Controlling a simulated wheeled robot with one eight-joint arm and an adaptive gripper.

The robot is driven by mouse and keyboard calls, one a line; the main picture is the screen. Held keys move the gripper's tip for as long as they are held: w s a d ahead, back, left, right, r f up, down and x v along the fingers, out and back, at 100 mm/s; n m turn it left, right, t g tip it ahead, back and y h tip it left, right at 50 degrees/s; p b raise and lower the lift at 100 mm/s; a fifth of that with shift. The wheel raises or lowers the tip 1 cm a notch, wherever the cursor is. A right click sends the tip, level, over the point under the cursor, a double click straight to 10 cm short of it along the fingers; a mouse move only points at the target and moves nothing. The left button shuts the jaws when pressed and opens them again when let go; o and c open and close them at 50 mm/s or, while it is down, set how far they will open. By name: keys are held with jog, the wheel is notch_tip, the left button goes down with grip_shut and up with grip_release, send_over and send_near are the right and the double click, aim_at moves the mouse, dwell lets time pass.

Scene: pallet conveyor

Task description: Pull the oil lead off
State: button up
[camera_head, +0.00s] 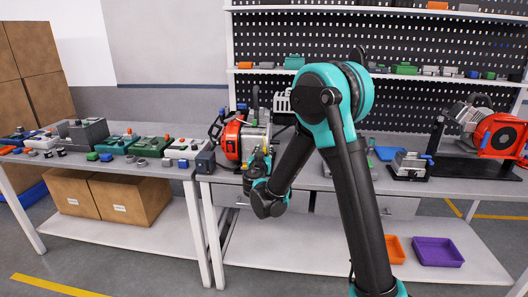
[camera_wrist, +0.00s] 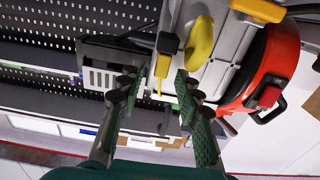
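A red and grey machine (camera_head: 232,141) stands on the workbench; its red housing also shows on the right of the wrist view (camera_wrist: 272,68). A thin yellow strip hangs below the block, between my fingertips in the picture. I cannot tell which part is the oil lead. My gripper (camera_wrist: 158,84) is open, its green-padded fingers apart on either side of the strip. I cannot tell whether either finger touches anything. In the head view my gripper (camera_head: 259,162) is beside the machine, partly hidden.
A second red machine (camera_head: 494,134) stands on a black stand at the right. A small grey unit (camera_head: 409,165) is on the bench. The left table (camera_head: 130,172) holds several boxes and small parts. Purple (camera_head: 438,251) and orange bins lie on the lower shelf.

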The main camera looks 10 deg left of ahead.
grip_shut()
jog(key=shift+r, duration=1.05)
grip_release()
jog(key=s, duration=1.2)
jog(key=shift+a, duration=0.2)
